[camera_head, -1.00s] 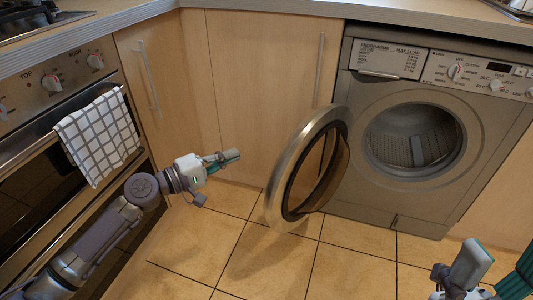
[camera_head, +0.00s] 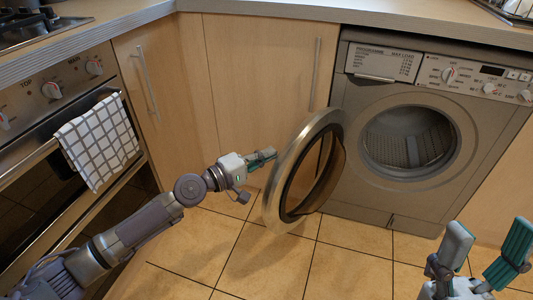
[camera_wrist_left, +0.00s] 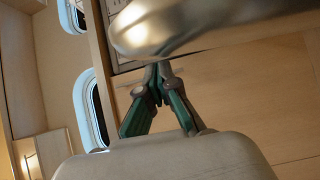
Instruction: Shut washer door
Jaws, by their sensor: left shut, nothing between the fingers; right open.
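The washer (camera_head: 430,125) stands at the right under the counter. Its round door (camera_head: 284,165) is swung wide open to the left, and the drum opening (camera_head: 410,140) shows empty. My left gripper (camera_head: 268,155) is shut and empty, close beside the outer left face of the door. In the left wrist view the shut fingers (camera_wrist_left: 158,75) lie just below the shiny door rim (camera_wrist_left: 190,22); I cannot tell whether they touch. My right gripper (camera_head: 490,240) is open and empty at the lower right, in front of the washer and apart from the door.
An oven (camera_head: 50,110) with a checked towel (camera_head: 97,140) on its handle is at the left. Wooden cabinets (camera_head: 262,70) stand behind the door. The tiled floor (camera_head: 240,250) is clear in the middle.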

